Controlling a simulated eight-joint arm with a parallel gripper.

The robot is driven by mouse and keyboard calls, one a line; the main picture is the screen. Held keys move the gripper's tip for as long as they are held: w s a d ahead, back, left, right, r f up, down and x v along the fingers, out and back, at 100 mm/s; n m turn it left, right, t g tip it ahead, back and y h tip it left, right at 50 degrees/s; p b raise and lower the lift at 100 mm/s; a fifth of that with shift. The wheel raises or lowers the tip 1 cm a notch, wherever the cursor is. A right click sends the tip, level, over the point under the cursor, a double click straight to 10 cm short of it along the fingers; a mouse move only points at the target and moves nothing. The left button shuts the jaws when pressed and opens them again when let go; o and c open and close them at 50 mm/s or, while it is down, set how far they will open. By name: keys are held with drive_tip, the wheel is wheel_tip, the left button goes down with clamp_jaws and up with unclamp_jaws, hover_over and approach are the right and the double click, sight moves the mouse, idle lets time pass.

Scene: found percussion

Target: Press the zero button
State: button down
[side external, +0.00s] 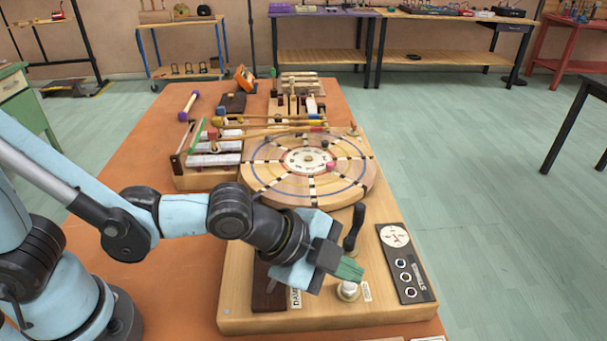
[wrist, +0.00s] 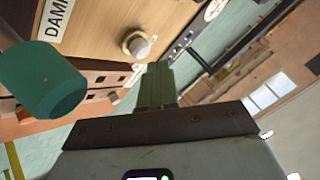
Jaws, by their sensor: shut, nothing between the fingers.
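A white round button (side external: 348,290) in a pale metal ring stands on the wooden board at the front, with a small label (side external: 367,291) beside it that I cannot read. I take it to be the zero button. It also shows in the wrist view (wrist: 141,47). My gripper (side external: 350,270) has green fingers, closed together and empty. In the side view the fingertips are just above and behind the button. In the wrist view the fingers (wrist: 157,75) end close to the button, and a small gap seems to show. I cannot tell the exact height between them.
A dark upright lever (side external: 353,228) stands just behind my gripper. A black panel (side external: 407,265) with a dial and several round sockets lies to the right. A label starting "DAM" (side external: 296,298) is at left. A large wooden wheel (side external: 260,182) is behind. A teal cylinder (wrist: 40,85) shows in the wrist view.

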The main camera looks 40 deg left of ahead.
sight(343, 287)
drive_tip(key=shift+f, duration=0.35)
drive_tip(key=shift+f, duration=0.45)
idle(0.7)
drive_tip(key=shift+r, duration=0.9)
drive_tip(key=shift+r, duration=2.5)
